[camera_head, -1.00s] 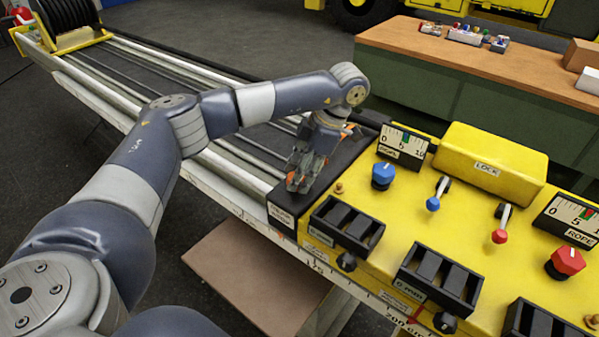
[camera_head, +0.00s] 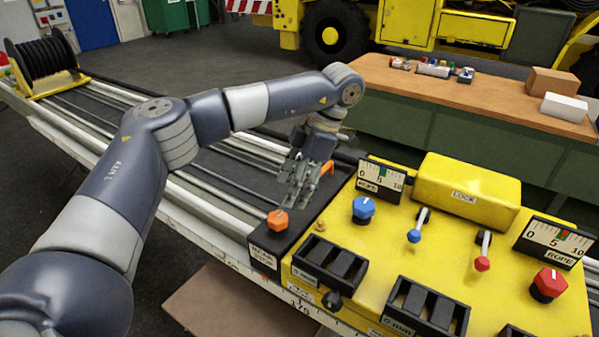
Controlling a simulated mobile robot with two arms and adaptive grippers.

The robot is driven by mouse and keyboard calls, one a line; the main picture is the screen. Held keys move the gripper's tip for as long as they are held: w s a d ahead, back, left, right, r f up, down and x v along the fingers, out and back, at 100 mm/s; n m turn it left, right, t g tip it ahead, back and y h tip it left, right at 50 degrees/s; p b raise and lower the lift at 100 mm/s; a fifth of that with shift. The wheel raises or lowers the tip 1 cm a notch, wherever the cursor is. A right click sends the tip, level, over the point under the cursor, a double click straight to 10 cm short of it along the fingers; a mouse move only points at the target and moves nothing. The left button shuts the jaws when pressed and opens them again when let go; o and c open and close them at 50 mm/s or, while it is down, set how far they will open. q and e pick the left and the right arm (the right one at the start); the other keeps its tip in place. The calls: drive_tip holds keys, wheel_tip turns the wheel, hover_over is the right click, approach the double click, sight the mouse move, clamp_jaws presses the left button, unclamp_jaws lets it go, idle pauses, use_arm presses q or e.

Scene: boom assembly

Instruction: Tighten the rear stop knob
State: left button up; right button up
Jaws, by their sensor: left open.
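The orange rear stop knob (camera_head: 278,222) stands on a black block (camera_head: 283,243) with a white label that appears to read "REAR STOP", at the left end of the yellow panel. My left gripper (camera_head: 296,202) is open, fingers pointing down, above and behind the knob. It appears apart from the knob, with nothing seen between its fingers. A second orange part (camera_head: 327,168) shows just right of the gripper, partly hidden by it. My right gripper is not in view.
The yellow panel (camera_head: 385,235) carries a blue knob (camera_head: 363,209), a red knob (camera_head: 548,284), two levers, gauges and black slotted holders. Long rails (camera_head: 190,205) run to a cable reel (camera_head: 45,60) at the back left. A wooden-topped bench (camera_head: 470,95) stands behind.

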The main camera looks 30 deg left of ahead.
use_arm(q)
drive_tip(key=v, duration=0.3)
drive_tip(key=shift+w+d+r, duration=0.1)
drive_tip(key=shift+w+r, duration=0.05)
drive_tip(key=shift+r, duration=0.2)
drive_tip(key=shift+r, duration=0.1)
